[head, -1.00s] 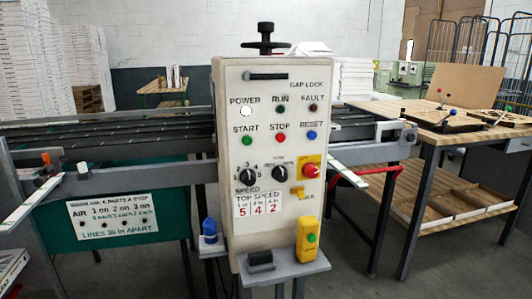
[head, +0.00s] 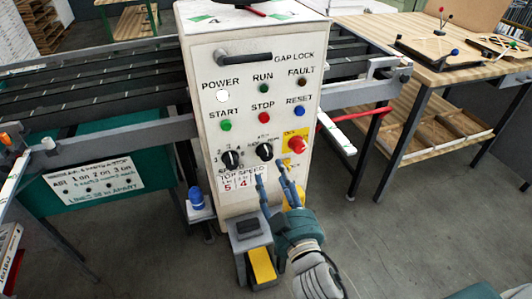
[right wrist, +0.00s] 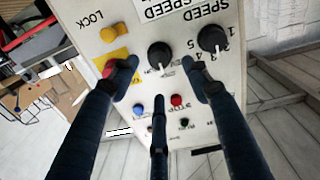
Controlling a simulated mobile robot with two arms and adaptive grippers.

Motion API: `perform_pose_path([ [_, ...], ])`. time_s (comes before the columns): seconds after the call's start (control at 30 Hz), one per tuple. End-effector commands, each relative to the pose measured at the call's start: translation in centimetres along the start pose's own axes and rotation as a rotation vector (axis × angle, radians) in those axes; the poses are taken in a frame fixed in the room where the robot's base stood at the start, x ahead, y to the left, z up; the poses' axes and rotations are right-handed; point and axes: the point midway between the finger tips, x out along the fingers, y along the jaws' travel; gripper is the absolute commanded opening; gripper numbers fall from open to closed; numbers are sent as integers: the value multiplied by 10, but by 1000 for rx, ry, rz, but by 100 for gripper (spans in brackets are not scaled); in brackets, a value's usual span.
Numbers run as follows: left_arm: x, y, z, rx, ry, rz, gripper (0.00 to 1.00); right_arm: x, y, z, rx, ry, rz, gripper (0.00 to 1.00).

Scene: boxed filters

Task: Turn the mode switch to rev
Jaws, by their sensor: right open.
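The mode switch (head: 264,151) is a black round knob on the cream control panel (head: 205,110), right of the similar speed knob (head: 231,159). In the right wrist view, where the panel appears upside down, the mode switch (right wrist: 159,55) lies between my spread fingertips. A light pointer mark shows on it, but its small labels are unreadable, so I cannot tell its setting. My right gripper (head: 269,170) is open and empty, just below and in front of the mode switch. I cannot tell whether any finger touches it. My left gripper is not in view.
A red knob (head: 299,144) on a yellow plate sits close right of the switch. Green, red and blue buttons (head: 299,111) are above. A grey shelf with a yellow pedal-like part (head: 262,264) stands below. A wooden bench (head: 390,35) is at right.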

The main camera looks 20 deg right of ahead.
Motion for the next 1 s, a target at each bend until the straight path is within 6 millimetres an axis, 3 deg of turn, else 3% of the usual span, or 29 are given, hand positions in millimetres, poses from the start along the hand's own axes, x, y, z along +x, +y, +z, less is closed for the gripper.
perform_pose_path([
  [0.1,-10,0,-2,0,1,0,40,26,1,-4,-2,2,1,48],
  [0.3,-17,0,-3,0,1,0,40,56,1,-2,-2,0,0,48],
  [0.5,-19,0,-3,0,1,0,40,69,0,0,0,-2,0,48],
  [0.77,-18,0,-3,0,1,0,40,70,0,1,0,-2,1,48],
  [1.0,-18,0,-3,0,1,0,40,70,0,1,0,-3,0,4],
])
